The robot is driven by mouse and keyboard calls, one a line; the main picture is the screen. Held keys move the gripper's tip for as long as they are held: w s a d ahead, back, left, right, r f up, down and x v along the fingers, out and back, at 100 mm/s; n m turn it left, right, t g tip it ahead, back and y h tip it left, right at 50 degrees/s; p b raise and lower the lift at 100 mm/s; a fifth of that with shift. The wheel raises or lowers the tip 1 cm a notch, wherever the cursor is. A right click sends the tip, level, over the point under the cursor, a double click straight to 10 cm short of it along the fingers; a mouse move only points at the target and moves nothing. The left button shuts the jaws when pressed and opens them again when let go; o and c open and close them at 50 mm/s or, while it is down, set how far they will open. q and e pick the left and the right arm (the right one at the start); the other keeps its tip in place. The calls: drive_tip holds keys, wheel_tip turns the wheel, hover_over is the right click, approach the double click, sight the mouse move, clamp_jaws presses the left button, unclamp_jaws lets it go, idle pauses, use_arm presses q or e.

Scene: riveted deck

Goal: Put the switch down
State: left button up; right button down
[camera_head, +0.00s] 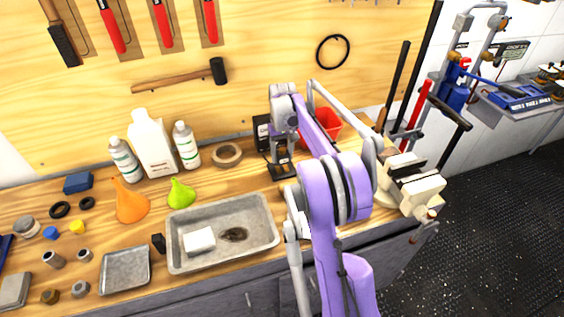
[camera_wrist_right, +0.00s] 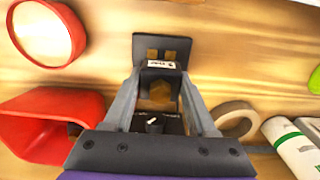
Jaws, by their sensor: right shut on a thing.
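The switch (camera_wrist_right: 162,48) is a small black block with brown patches and a pale label, seen in the right wrist view. My right gripper (camera_wrist_right: 161,72) is shut on it, a finger on each side. In the head view the switch (camera_head: 281,171) is a dark shape under my right gripper (camera_head: 282,158), low over the wooden bench (camera_head: 235,178). I cannot tell whether it touches the bench. My left gripper is not in view.
A black box with a dial (camera_wrist_right: 153,124) stands behind, near the wall. A tape roll (camera_head: 227,155) and white bottles (camera_head: 152,143) are to the left. A metal tray (camera_head: 222,232) lies in front.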

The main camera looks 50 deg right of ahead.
sight(282, 162)
drive_tip(key=shift+f, duration=1.65)
drive_tip(key=shift+f, duration=0.15)
drive_tip(key=shift+c, duration=1)
unclamp_jaws()
